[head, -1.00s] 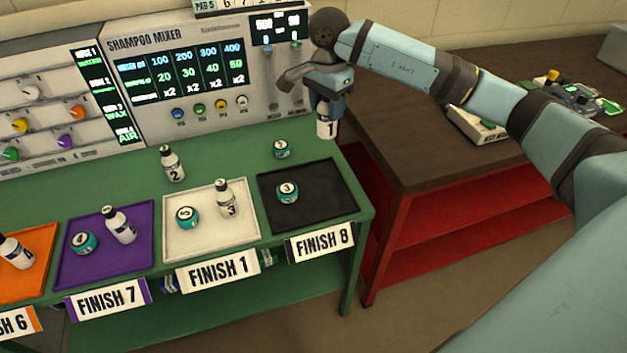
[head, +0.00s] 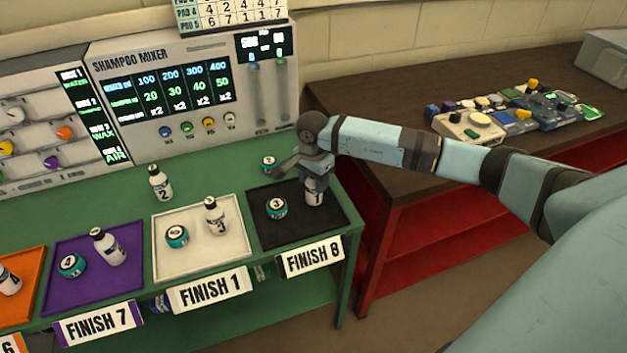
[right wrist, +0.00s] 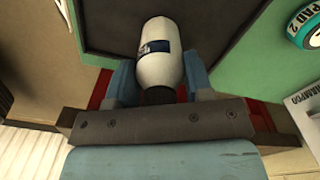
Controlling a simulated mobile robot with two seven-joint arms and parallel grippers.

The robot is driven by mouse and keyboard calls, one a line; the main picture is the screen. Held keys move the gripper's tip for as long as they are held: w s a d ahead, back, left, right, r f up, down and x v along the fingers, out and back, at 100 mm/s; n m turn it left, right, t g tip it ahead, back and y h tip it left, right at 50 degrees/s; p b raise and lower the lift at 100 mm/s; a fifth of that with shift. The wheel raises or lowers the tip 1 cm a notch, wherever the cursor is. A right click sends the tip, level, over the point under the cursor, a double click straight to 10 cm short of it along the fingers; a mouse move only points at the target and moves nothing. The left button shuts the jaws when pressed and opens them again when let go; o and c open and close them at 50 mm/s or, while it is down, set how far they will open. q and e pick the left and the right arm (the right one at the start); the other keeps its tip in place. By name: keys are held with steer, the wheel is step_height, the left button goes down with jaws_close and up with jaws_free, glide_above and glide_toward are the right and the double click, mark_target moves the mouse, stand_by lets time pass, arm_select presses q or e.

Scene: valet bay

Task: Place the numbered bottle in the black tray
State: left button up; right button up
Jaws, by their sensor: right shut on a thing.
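The white bottle marked 1 (head: 314,196) is upright in the head view, at the right part of the black tray (head: 263,238). My right gripper (head: 314,183) is above it with its jaws shut on the bottle's upper part. In the right wrist view the bottle (right wrist: 160,58) sits between the two blue fingers (right wrist: 160,85), with the black tray (right wrist: 220,20) beyond. I cannot tell whether the bottle's base touches the tray. A teal round pot marked 3 (head: 276,208) is in the tray, left of the bottle. My left gripper is not in view.
Bottle 2 (head: 160,183) stands on the green table behind the white tray (head: 170,262). A teal pot (head: 269,162) is behind the black tray. The white and purple (head: 65,300) trays each hold a bottle and a pot. The mixer (head: 170,90) stands behind.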

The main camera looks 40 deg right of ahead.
steer(key=shift+f, duration=0.3)
steer(key=shift+f, duration=0.2)
steer(key=o, duration=1)
steer(key=shift+r, duration=0.1)
